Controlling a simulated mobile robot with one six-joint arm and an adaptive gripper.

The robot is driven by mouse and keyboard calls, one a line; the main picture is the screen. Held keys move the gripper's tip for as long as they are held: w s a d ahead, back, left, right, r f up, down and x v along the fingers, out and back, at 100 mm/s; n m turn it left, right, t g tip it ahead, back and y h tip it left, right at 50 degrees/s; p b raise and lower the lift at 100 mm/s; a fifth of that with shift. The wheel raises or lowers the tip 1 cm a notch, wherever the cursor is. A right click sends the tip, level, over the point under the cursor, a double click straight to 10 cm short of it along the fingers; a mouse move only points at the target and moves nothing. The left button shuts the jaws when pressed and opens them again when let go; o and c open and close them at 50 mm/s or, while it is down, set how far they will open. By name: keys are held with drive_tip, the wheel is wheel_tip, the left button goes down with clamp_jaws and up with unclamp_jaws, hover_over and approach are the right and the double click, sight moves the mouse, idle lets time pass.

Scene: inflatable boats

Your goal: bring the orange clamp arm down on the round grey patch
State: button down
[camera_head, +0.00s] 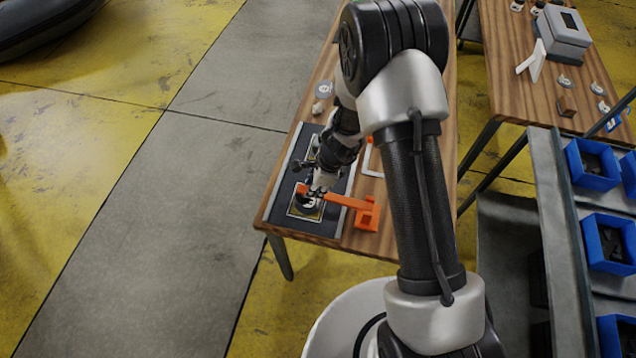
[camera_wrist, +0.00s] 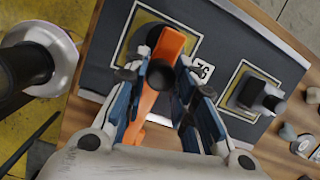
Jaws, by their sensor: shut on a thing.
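The orange clamp (camera_head: 368,214) stands at the near right edge of the dark mat on the wooden table. Its arm (camera_head: 345,202) reaches left over a yellow-bordered square on the mat. My gripper (camera_head: 317,190) is over that square, shut on the clamp arm near its free end. In the wrist view the orange arm (camera_wrist: 171,45) runs between the blue-padded fingers of my gripper (camera_wrist: 162,70). A dark round shape, seemingly the grey patch (camera_head: 304,207), lies in the square under the arm's end, partly hidden. I cannot tell whether the arm touches it.
A second bordered square on the mat holds a dark block with a knob (camera_wrist: 262,97). Small round pieces (camera_head: 323,90) lie at the table's far left. A second table with a grey device (camera_head: 563,35) and a rack with blue bins (camera_head: 608,242) stand to the right.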

drive_tip(key=shift+a, duration=0.3)
drive_tip(key=c, duration=1.7)
unclamp_jaws()
drive_tip(key=shift+w, duration=0.1)
drive_tip(key=shift+o, duration=1.2)
drive_tip(key=shift+a+f, duration=0.1)
drive_tip(key=shift+a, duration=0.1)
drive_tip(key=shift+o, duration=0.6)
drive_tip(key=shift+d, duration=0.2)
drive_tip(key=shift+d+r, duration=0.1)
drive_tip(key=shift+r, duration=0.3)
drive_tip(key=v, duration=1.1)
